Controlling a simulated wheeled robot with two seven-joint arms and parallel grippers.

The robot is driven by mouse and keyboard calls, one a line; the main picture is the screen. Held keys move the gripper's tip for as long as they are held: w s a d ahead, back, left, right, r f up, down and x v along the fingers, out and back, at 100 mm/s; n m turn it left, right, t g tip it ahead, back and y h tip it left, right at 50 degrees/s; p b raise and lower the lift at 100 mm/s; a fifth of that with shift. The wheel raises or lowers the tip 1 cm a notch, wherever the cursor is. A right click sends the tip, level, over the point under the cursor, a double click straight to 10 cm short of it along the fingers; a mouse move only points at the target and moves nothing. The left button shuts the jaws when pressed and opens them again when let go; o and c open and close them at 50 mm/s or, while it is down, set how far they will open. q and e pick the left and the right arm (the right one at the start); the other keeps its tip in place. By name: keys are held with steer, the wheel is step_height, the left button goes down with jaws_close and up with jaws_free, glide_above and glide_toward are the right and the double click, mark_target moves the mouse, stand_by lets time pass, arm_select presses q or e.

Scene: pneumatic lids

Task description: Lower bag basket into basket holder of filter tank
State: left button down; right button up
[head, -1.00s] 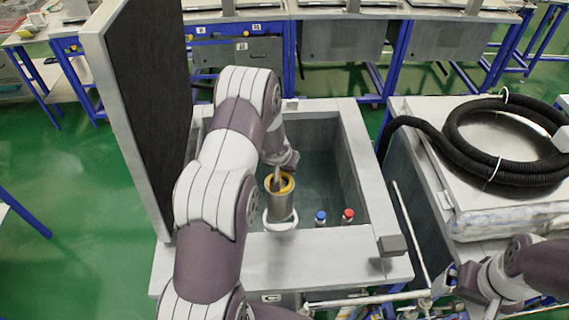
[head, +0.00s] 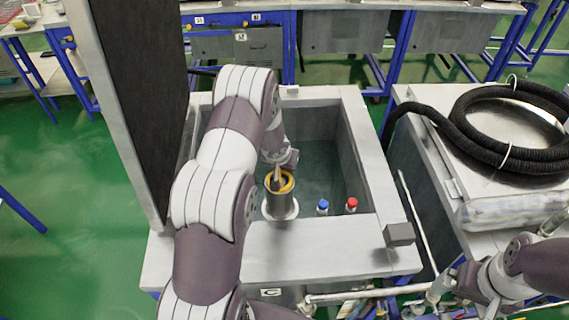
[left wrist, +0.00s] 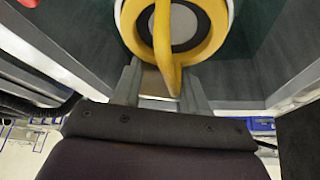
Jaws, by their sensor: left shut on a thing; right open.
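The bag basket (head: 279,202) is a grey metal cylinder with a yellow rim and a yellow handle. It is upright, with its lower part inside the pale ring of the basket holder (head: 292,213) in the open filter tank (head: 350,130). Its rim is still above the ring. My left gripper (left wrist: 158,92) is shut on the yellow handle, which passes between its fingers in the left wrist view. In the head view, my left arm partly hides that gripper. My right gripper (head: 462,284) is open and empty at the lower right, outside the tank.
The tank's dark lid (head: 135,100) stands open at the left. A black hose (head: 470,145) lies coiled on the unit at the right.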

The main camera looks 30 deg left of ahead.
arm_select(q)
step_height(320, 180, down, 13)
steer(key=b, duration=1)
steer(key=shift+r+b, duration=0.2)
steer(key=shift+b, duration=0.2)
steer(key=shift+f+b, duration=0.35)
steer(key=shift+s+f, duration=0.15)
steer(key=shift+f, duration=0.15)
